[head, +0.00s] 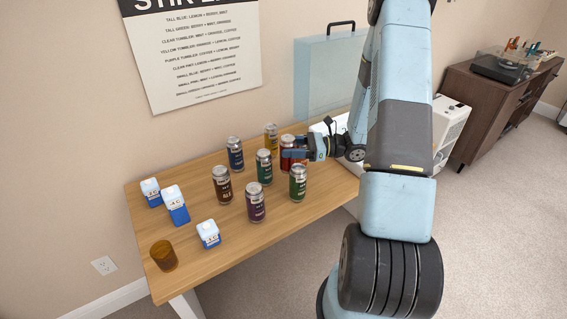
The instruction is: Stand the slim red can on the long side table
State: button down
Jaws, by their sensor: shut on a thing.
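A red can (287,161) with a silver top is at the back right of the cans on the light wooden table (226,271). My gripper (296,154) reaches in from the right and is shut on the red can, its fingers around the can's side. The can looks upright. Its base is low by the table top, but I cannot tell whether it touches. The gripper and neighbouring cans hide part of it.
Blue-white cartons (175,205) and an amber tumbler (164,256) stand left. A dark sideboard (483,100) is far right.

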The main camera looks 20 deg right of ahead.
jog(key=shift+f, duration=2.55)
jog(key=c, duration=0.6)
grip_release()
jog(key=shift+f, duration=0.1)
jog(key=shift+o, duration=0.2)
jog(key=v, duration=1.2)
jog(key=n+g+h, duration=0.3)
jog(key=n+g, duration=0.2)
jog(key=n, duration=0.1)
send_near(291, 160)
jog(key=s+a+r, duration=0.3)
jog(key=r, duration=0.2)
jog(key=s+a+r+n+g+h, duration=0.2)
jog(key=s+a+r+n+h, duration=0.35)
jog(key=r, duration=0.35)
jog(key=s+a+r+n+t+h, duration=0.1)
jog(key=s+r+n+t+h, duration=0.6)
jog(key=s+r, duration=0.7)
jog(key=shift+s+a+r+n+t+h, duration=0.15)
jog(key=shift+s+r+n+t+h, duration=0.2)
jog(key=shift+n+h, duration=0.75)
